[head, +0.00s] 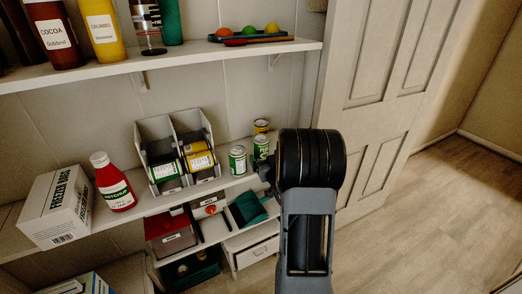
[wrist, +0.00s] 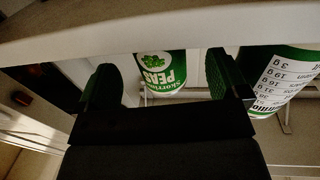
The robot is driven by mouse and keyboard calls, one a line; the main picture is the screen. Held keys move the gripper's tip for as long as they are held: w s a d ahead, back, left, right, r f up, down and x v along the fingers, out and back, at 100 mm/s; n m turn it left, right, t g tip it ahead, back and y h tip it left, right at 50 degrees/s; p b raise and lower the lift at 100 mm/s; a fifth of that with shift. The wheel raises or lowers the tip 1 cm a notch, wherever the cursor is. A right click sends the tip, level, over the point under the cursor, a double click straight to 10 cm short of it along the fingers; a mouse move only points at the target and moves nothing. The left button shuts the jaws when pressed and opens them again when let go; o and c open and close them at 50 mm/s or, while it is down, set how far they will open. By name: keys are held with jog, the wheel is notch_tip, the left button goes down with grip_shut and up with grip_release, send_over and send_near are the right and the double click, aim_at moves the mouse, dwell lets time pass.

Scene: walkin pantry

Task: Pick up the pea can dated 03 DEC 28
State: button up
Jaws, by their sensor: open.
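In the head view, a green-and-white can (head: 237,160) stands upright on the middle shelf, and a second green can (head: 261,148) stands to its right. In the wrist view, a can with an upside-down PEAS label (wrist: 163,72) shows beyond and between the fingers of my gripper (wrist: 165,65). Another green can, with a nutrition table (wrist: 282,80), shows to the right, beyond the right finger. My gripper is open, with nothing visibly held. No date is readable on any can. In the head view my arm hides most of the gripper.
A two-lane can rack (head: 155,135) holds green and yellow cans. A ketchup bottle (head: 113,182) and freezer bag box (head: 55,208) are at left. The upper shelf (head: 200,55) overhangs; bins (head: 170,235) sit below. A door (head: 385,90) is at right.

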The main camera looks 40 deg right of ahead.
aim_at(264, 154)
jog(key=shift+x, duration=2.55)
jog(key=shift+c, duration=0.3)
jog(key=c, duration=1.1)
jog(key=shift+s, duration=0.1)
